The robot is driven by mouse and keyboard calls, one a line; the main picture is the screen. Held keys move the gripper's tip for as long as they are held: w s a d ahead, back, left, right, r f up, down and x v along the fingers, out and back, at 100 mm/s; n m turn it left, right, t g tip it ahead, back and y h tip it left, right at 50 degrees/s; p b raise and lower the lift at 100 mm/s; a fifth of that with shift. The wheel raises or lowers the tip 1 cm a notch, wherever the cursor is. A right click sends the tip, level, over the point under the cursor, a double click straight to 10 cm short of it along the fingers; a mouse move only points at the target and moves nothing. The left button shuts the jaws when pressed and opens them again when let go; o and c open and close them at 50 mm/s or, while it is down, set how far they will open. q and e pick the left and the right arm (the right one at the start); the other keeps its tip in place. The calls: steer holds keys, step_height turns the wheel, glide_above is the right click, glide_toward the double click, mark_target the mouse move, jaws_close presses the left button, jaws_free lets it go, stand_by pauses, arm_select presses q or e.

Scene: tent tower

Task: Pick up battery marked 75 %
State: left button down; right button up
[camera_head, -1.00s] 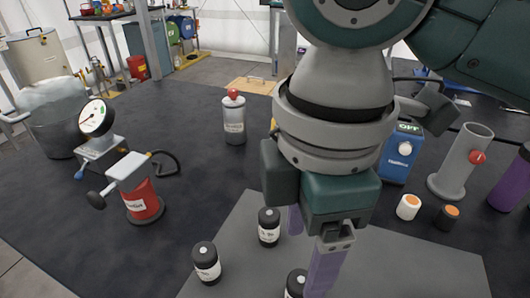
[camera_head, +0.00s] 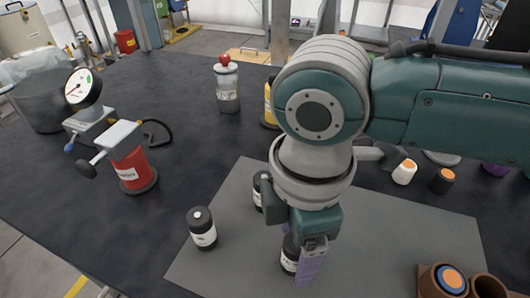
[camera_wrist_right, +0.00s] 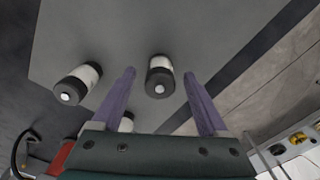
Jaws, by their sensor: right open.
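Three black batteries with white label bands stand on the grey mat (camera_head: 215,180). One stands at the left (camera_head: 202,228), one is partly hidden behind my right gripper at the back (camera_head: 259,192), and one stands beside its fingers (camera_head: 289,254). The label figures are too small to read, so I cannot tell which is 75 %. My right gripper (camera_head: 303,268) points down with its purple fingers apart and empty. In the right wrist view, one battery (camera_wrist_right: 160,78) appears between the fingers, another (camera_wrist_right: 77,84) lies left of them, and a third (camera_wrist_right: 126,123) is mostly hidden.
A red canister with a gauge (camera_head: 134,172) stands on the dark table at the left. A jar with a red knob (camera_head: 227,88) is at the back. White (camera_head: 404,173) and dark (camera_head: 442,181) orange-topped cylinders stand at the right. A brown holder (camera_head: 430,283) is at lower right.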

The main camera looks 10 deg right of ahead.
jaws_close()
stand_by(0.5)
steer(key=shift+r, duration=0.15)
